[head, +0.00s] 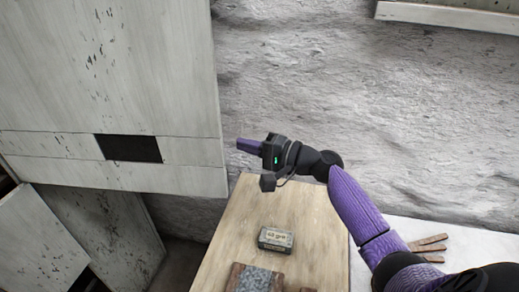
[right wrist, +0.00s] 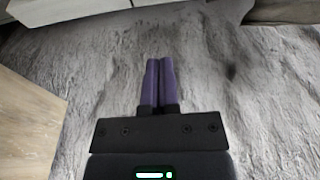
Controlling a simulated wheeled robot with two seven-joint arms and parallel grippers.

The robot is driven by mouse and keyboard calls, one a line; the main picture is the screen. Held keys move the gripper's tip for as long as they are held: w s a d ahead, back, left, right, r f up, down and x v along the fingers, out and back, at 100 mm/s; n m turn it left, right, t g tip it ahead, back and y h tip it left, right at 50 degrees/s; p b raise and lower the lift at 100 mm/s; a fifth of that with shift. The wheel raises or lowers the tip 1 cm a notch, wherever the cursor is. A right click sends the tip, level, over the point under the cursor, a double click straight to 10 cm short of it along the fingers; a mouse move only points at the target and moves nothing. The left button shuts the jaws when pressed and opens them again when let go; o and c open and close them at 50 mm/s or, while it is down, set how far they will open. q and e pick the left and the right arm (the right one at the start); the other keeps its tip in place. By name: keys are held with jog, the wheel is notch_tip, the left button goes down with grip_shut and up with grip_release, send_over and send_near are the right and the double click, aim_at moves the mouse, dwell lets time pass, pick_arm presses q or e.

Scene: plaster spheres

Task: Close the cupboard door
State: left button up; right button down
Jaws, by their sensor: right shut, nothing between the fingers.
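A worn grey-white cupboard (head: 110,60) fills the left side of the head view. A large flat panel of it faces me, with a dark rectangular slot (head: 128,148) low down. Below it, a speckled panel (head: 38,245) stands at an angle, with dark space beside it; I cannot tell for sure which panel is the door. My right gripper (head: 240,145) is shut and empty, its purple fingers pointing left, just right of the cupboard's edge in the picture. In the right wrist view its fingers (right wrist: 159,65) are together against a grey wall. My left gripper is out of view.
A wooden table (head: 225,245) stands below my right gripper, with a small labelled box (head: 275,239) and a grey block (head: 258,280) on it. Wooden strips (head: 430,243) lie on a white surface at right. A ledge (head: 450,15) is at upper right.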

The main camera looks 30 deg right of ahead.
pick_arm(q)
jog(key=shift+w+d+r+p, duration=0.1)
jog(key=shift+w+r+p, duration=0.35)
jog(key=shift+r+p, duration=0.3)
pick_arm(e)
jog(key=a, duration=0.4)
jog(key=shift+s+a, duration=0.15)
jog(key=shift+a, duration=0.05)
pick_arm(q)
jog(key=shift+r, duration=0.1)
pick_arm(e)
jog(key=shift+s, duration=0.1)
